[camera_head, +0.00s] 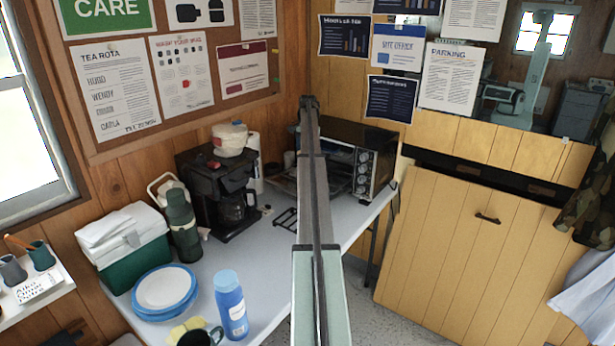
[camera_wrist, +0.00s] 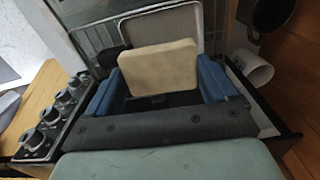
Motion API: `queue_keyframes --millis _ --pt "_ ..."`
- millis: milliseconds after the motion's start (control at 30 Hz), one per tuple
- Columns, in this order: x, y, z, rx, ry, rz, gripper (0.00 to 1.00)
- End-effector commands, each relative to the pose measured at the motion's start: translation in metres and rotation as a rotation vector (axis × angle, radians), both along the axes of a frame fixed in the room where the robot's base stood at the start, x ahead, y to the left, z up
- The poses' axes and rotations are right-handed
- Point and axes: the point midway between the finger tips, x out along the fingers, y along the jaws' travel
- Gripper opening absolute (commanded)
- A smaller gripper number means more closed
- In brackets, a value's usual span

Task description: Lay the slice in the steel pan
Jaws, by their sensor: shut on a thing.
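In the wrist view my gripper (camera_wrist: 158,76) is shut on a beige, flat, rounded slice (camera_wrist: 158,68), held between its two blue fingers. Just beyond the slice is the steel pan (camera_wrist: 165,27), a grey shallow rectangle with a pale rim. The slice overlaps the pan's near part in this view; I cannot tell the gap between them. The pan rests at a wire rack by the toaster oven, whose knobs (camera_wrist: 47,125) are at left. In the head view my arm hides the gripper and slice, in front of the toaster oven (camera_head: 377,165).
A black coffee maker (camera_head: 212,185) stands left of the oven. A green flask (camera_head: 183,225), cool box (camera_head: 135,255), blue-rimmed plates (camera_head: 165,290) and blue bottle (camera_head: 231,305) stand on the table (camera_head: 268,262). A white cylinder (camera_wrist: 250,67) is close right of the fingers in the wrist view.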

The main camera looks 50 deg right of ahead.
Motion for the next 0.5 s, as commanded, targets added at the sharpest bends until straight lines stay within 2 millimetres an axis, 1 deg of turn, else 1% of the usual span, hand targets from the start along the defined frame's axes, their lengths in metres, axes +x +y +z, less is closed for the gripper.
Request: queue_keyframes --millis 33,100,267,367,500 --pt "0.007 -0.009 0.002 0.002 0.002 0.004 0.57" --pt "0.01 -0.013 0.002 0.005 0.004 0.011 0.57" --pt "0.009 -0.011 -0.003 0.015 0.012 0.032 0.57" --pt "0.008 -0.01 -0.014 0.015 0.012 0.037 0.57" --pt "0.008 -0.01 -0.036 0.016 0.013 0.037 0.57"
